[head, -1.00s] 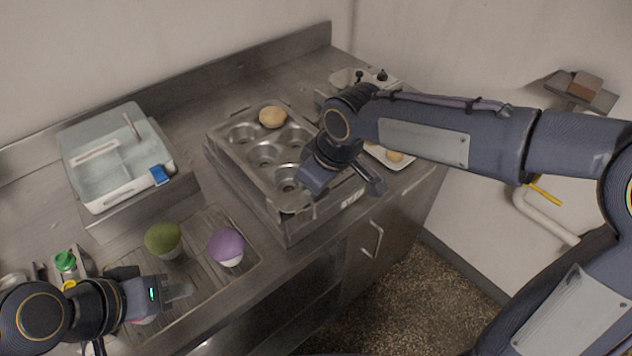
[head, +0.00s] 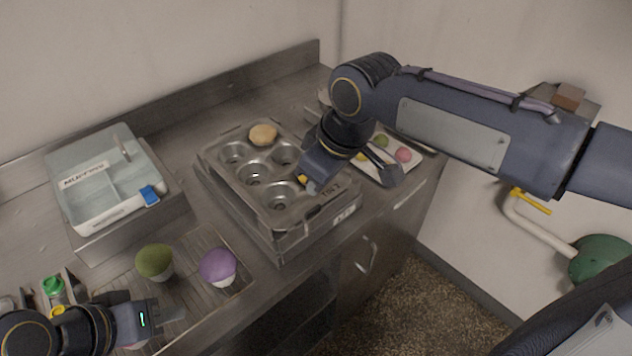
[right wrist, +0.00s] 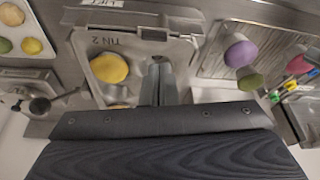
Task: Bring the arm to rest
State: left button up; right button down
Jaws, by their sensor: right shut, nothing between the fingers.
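My right arm reaches in from the right in the head view. Its gripper (right wrist: 157,68) is shut and empty in the right wrist view, beside a yellow bun (right wrist: 108,68) in the tin marked TIN 2 (right wrist: 172,48). In the head view the right hand hangs over the right side of the tin (head: 332,208) and hides part of it. My left gripper (head: 172,313) is low at the left, over the front of the counter near the cupcakes; its finger gap is unclear.
A lidded muffin box (head: 95,212) stands back left. A green-topped cupcake (head: 155,262) and a purple-topped one (head: 217,267) sit on a ribbed board. A white tray (head: 413,168) with colored rounds lies right of the tin. A wall stands behind the counter.

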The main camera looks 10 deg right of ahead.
jog(key=s+d+f+m+t, duration=0.15)
jog(key=s+d+m, duration=0.35)
jog(key=s+d, duration=0.5)
jog(key=s+d+f+m+t+y, duration=0.1)
jog(key=s+d+f+m, duration=0.4)
jog(key=s+f+m, duration=0.1)
jog(key=shift+s+d+f+t, duration=0.35)
jog(key=shift+s+f, duration=0.15)
jog(key=shift+s, duration=0.1)
